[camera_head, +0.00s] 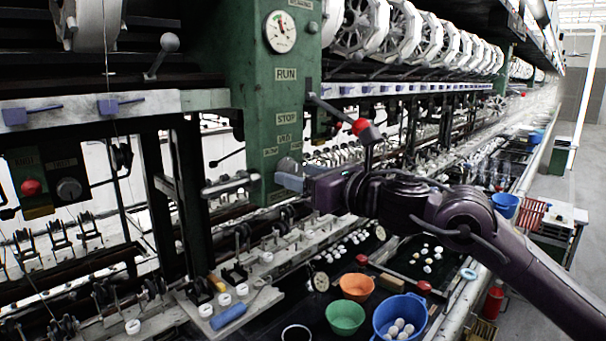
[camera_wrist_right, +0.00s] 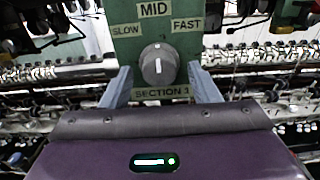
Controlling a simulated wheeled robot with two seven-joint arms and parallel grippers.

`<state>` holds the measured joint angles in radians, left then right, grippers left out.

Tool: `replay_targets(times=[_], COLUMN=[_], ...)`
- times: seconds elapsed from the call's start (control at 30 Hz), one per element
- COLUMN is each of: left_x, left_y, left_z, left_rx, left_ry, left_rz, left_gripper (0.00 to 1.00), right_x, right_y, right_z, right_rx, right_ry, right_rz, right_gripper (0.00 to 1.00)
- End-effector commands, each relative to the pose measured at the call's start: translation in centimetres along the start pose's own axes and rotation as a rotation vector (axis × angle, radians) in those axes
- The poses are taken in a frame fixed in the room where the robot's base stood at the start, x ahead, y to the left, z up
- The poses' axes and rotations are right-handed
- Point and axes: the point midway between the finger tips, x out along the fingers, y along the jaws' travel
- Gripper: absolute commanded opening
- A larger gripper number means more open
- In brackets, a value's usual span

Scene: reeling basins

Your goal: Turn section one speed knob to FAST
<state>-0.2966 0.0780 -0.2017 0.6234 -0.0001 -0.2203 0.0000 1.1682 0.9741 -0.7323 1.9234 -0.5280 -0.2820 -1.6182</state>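The section one speed knob (camera_wrist_right: 158,65) is a round grey dial on the green post, above a SECTION 1 label (camera_wrist_right: 161,92). Its white pointer line stands about upright, toward the MID label (camera_wrist_right: 154,10). The SLOW label (camera_wrist_right: 126,29) is at upper left and the FAST label (camera_wrist_right: 186,25) at upper right. My right gripper (camera_head: 288,178) is at the green post (camera_head: 262,95), and the knob is mostly hidden behind it in the head view. In the right wrist view its two grey fingers stand apart, one on each side of the knob, with no clear contact. My left gripper is out of view.
A green bowl (camera_head: 345,318), an orange bowl (camera_head: 357,287) and a blue basin (camera_head: 399,318) with white cocoons sit below my right arm. A lever with a red part (camera_head: 362,128) juts out just above the arm. A red knob (camera_head: 32,187) is at far left.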

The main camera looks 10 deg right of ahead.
Motion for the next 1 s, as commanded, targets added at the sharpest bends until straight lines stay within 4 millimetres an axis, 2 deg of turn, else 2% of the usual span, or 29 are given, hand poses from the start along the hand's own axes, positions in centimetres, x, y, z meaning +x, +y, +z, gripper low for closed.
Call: replay_targets(times=[0.03,0.33,0.67,1.0], left_x=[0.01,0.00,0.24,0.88], left_y=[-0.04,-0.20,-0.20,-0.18], left_z=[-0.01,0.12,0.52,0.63], left_rx=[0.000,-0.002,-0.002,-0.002], left_ry=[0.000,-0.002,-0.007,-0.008], left_rz=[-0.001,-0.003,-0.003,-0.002], left_gripper=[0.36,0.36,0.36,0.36], right_x=[-0.01,-0.02,-0.01,0.01], right_y=[0.01,0.01,0.03,0.12], right_z=[0.00,-0.01,-0.09,-0.11], right_rx=[0.000,0.000,0.050,0.286], right_ry=[0.000,0.000,0.000,0.000], right_rz=[0.000,0.001,0.001,0.002], right_gripper=[0.50,0.11,0.11,0.11])
